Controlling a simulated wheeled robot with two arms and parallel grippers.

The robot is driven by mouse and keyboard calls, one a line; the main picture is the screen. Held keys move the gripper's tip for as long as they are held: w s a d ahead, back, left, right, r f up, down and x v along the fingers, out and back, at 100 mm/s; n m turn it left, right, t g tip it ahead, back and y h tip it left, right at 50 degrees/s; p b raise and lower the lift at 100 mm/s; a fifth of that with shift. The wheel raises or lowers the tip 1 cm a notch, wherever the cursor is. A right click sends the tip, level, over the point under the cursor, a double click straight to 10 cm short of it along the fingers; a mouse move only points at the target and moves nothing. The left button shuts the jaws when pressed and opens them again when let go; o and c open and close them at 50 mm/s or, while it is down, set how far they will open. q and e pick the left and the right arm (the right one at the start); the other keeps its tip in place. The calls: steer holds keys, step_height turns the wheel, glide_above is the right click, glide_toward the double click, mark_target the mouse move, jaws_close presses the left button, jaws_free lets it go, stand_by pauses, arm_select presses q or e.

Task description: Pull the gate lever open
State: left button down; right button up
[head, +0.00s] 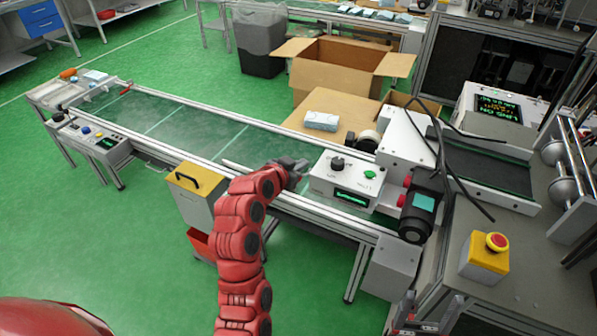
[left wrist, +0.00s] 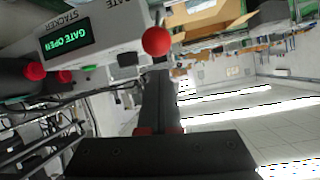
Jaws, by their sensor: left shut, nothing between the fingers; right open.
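The gate box (head: 320,180) is a white control box on the conveyor's near rail, with a black knob, a green button and a small lit display. In the left wrist view the box (left wrist: 92,28) is labelled STACKER GATE and its display (left wrist: 66,41) reads GATE OPEN. The lever's red ball knob (left wrist: 157,41) stands beside the box there; I cannot make it out in the head view. My left gripper (head: 300,168) is shut and empty at the box's left end, its fingers (left wrist: 160,85) apart from the ball. My right gripper (head: 428,318) is open at the bottom edge.
The conveyor (head: 190,130) runs to the far left. A yellow emergency-stop box (head: 484,260) sits on the right bench. A black motor (head: 424,205) stands right of the gate box. An open carton (head: 335,72) and a wrapped pack (head: 321,121) are behind.

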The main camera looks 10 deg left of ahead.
arm_select(q)
steer(key=r+v, duration=0.1)
steer(key=v, duration=0.8)
steer(key=shift+d+r, duration=0.25)
steer(key=shift+r, duration=0.15)
steer(key=shift+w, duration=0.2)
